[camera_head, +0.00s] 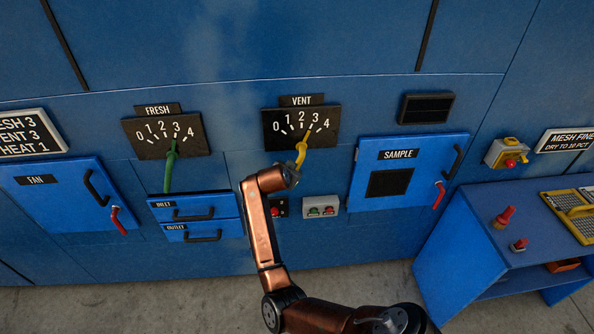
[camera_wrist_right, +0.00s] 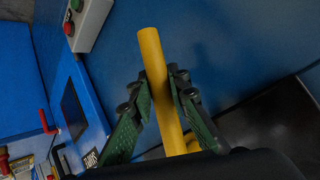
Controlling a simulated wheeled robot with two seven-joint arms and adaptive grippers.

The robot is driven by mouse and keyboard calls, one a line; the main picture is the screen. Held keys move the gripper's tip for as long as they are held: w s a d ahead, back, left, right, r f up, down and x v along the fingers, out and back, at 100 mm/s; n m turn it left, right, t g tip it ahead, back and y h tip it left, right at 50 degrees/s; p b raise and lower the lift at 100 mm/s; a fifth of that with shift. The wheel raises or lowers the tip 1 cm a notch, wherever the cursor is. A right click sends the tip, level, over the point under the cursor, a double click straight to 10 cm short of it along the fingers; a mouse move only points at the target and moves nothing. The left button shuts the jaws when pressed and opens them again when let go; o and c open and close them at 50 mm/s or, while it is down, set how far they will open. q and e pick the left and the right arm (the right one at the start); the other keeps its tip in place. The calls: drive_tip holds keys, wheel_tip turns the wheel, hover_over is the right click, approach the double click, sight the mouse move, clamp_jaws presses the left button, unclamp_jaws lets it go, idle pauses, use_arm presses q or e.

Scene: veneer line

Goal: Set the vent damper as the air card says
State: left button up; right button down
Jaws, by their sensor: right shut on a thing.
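The vent damper is a yellow lever (camera_head: 301,153) on a black dial plate (camera_head: 272,128) labelled VENT, marked 0 to 4. Its upper end points at about the 3. My right gripper (camera_head: 294,172) is at the lever's lower part. In the right wrist view the gripper (camera_wrist_right: 161,100) has its two green-padded fingers on either side of the yellow bar (camera_wrist_right: 153,58), shut on it. The air card (camera_head: 30,134) at the left edge is cut off; its lines read "ESH 3", "ENT 3" and "HEAT 1". My left gripper is out of view.
A green lever (camera_head: 170,165) on the FRESH dial points at about 3. Below are the INLET and OUTLET drawers (camera_head: 160,215), a button box (camera_head: 320,207) and the SAMPLE door (camera_head: 365,160). The FAN door (camera_head: 50,195) is left. A blue bench (camera_head: 470,225) stands right.

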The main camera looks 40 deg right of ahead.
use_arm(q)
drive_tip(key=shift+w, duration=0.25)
use_arm(e)
drive_tip(key=shift+w+r, duration=0.1)
drive_tip(key=shift+r, duration=0.05)
drive_tip(key=c, duration=1.8)
unclamp_jaws()
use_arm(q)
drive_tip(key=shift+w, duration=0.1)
use_arm(e)
drive_tip(key=shift+a, duration=0.1)
drive_tip(key=v, duration=1.1)
drive_tip(key=shift+s+a+r, duration=0.2)
drive_tip(key=shift+s+r, duration=0.05)
drive_tip(key=shift+s, duration=0.05)
